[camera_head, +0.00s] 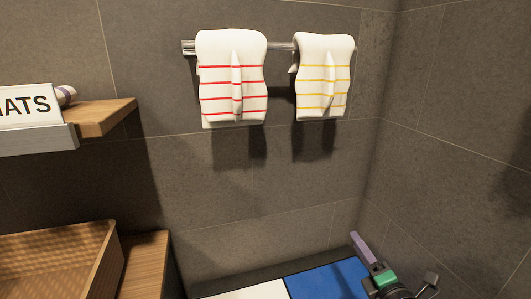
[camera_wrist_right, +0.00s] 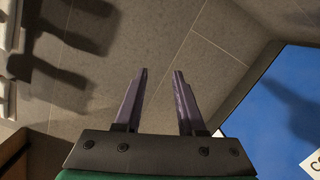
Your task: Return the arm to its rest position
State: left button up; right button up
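My right gripper (camera_head: 362,248) shows at the lower right of the head view, near the right wall and above a blue and white surface. In the right wrist view its two purple fingers (camera_wrist_right: 160,95) stand apart with nothing between them, so it is open and empty. The fingers appear against the grey tiled wall. My left gripper is in neither view.
A red-striped towel (camera_head: 232,80) and a yellow-striped towel (camera_head: 323,78) hang on a metal rail (camera_head: 281,46). A shelf (camera_head: 104,115) with a sign (camera_head: 28,106) is at left. A wicker basket (camera_head: 60,250) sits below it. A blue panel (camera_head: 325,280) lies at the bottom.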

jog(key=s+d+f+m+g+h, duration=0.5)
jog(key=s+f+m+g, duration=0.3)
jog(key=f+m, duration=0.6)
jog(key=s+a+f+m+g+y, duration=0.2)
jog(key=s+a+f+m+g, duration=0.15)
jog(key=s, duration=0.35)
jog(key=s+a+f+m+g+y, duration=0.1)
jog(key=s+a+f+m+g, duration=0.15)
jog(key=s+m, duration=0.35)
notch_tip(320, 180, down, 18)
jog(key=s+n+g+p, duration=0.1)
jog(key=s+n+p, duration=0.1)
jog(key=p, duration=0.1)
pick_arm(q)
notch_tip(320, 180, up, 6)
jog(key=p, duration=0.3)
pick_arm(e)
jog(key=s+d+f+g, duration=0.1)
jog(key=s+d+f, duration=0.1)
jog(key=s+f, duration=0.4)
jog(key=s+d+f, duration=0.1)
jog(key=s+f, duration=0.5)
jog(key=s, duration=0.5)
jog(key=shift+s+d+f+g, duration=0.25)
jog(key=shift+d+f+g, duration=0.1)
jog(key=shift+d+g, duration=0.05)
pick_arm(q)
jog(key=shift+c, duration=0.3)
